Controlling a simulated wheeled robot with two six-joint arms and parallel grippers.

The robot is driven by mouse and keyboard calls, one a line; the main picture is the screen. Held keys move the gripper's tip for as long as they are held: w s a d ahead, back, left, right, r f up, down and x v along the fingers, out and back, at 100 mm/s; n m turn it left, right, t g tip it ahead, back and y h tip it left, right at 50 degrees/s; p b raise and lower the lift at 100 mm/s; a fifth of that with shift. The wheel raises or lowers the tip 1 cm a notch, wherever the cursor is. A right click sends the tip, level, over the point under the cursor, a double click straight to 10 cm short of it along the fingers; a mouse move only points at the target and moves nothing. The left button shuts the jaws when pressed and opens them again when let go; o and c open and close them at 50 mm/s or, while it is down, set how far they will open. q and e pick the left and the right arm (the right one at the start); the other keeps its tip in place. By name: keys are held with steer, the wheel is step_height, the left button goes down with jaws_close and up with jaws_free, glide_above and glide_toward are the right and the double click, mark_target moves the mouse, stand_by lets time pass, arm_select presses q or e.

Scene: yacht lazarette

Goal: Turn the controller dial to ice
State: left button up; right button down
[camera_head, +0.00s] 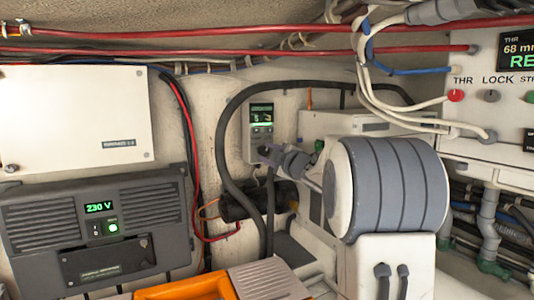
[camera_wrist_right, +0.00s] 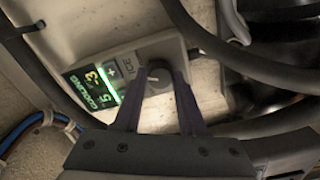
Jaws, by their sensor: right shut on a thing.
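The controller (camera_head: 261,122) is a small pale box on the back wall with a lit green display. In the right wrist view the controller (camera_wrist_right: 150,52) looks tilted; its display (camera_wrist_right: 92,88) reads "COOLING" with digits, and an "ICE" label sits beside the dial. The dark round dial (camera_wrist_right: 158,80) has a pale pointer mark. My right gripper (camera_wrist_right: 160,76) is shut on the dial, one finger on each side. In the head view my right gripper (camera_head: 268,154) covers the controller's lower part and hides the dial. My left gripper is not in view.
A thick black hose (camera_head: 222,150) loops around the controller, close to my right gripper. A grey 230 V unit (camera_head: 40,222) and a white box (camera_head: 75,105) are on the left. A panel with knobs (camera_head: 490,96) is on the right. An orange object (camera_head: 195,290) is at the bottom.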

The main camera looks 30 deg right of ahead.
steer(key=shift+r, duration=0.1)
steer(key=shift+c, duration=2.4)
jaws_free()
steer(key=shift+s, duration=0.2)
steer(key=s+b, duration=0.3)
steer(key=s, duration=0.7)
steer(key=shift+a+b, duration=0.3)
